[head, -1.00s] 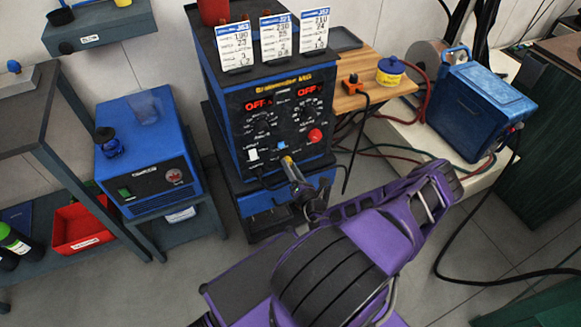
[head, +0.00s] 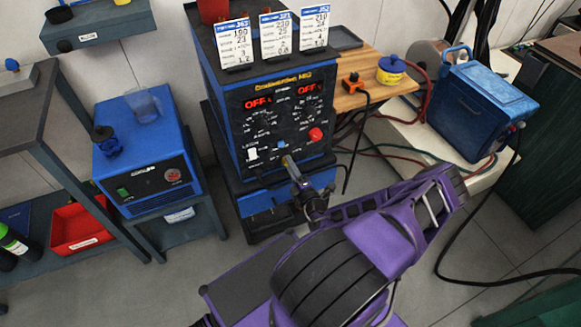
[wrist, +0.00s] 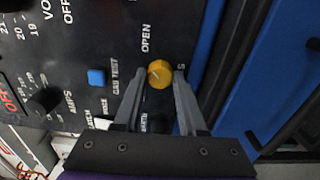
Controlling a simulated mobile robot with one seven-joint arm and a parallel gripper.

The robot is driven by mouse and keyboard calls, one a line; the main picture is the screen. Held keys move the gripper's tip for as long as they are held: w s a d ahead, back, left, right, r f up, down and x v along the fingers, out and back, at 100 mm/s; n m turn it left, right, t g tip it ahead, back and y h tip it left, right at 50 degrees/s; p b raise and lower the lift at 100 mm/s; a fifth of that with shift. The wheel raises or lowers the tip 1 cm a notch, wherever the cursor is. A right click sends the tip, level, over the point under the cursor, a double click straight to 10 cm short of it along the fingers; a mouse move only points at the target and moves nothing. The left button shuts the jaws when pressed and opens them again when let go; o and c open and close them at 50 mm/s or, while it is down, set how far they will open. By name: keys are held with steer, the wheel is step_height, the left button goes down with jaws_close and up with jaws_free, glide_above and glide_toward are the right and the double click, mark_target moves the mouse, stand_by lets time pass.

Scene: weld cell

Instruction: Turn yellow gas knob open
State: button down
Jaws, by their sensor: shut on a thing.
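The yellow gas knob (wrist: 160,74) sits on the dark front panel of the welding machine, with the word OPEN printed beside it in the wrist view. A pale pointer line shows on its face. My gripper (wrist: 160,85) has its two fingers on either side of the knob and is shut on it. In the head view my gripper (head: 291,168) reaches the lower part of the welding machine's panel (head: 285,120). The knob is mostly hidden there. A blue gas test button (wrist: 96,77) is to the left of the knob in the wrist view.
Two red OFF displays and a red button (head: 315,134) are on the panel. Three white cards (head: 275,36) stand on the machine. A blue cooler unit (head: 150,155) stands to the left. A wooden shelf (head: 375,95) with a cable is to the right.

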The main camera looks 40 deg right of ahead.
stand_by(0.4)
steer(key=shift+c, duration=2.3)
jaws_free()
steer(key=p+v, duration=0.1)
steer(key=v, duration=1.6)
steer(key=shift+s, duration=0.25)
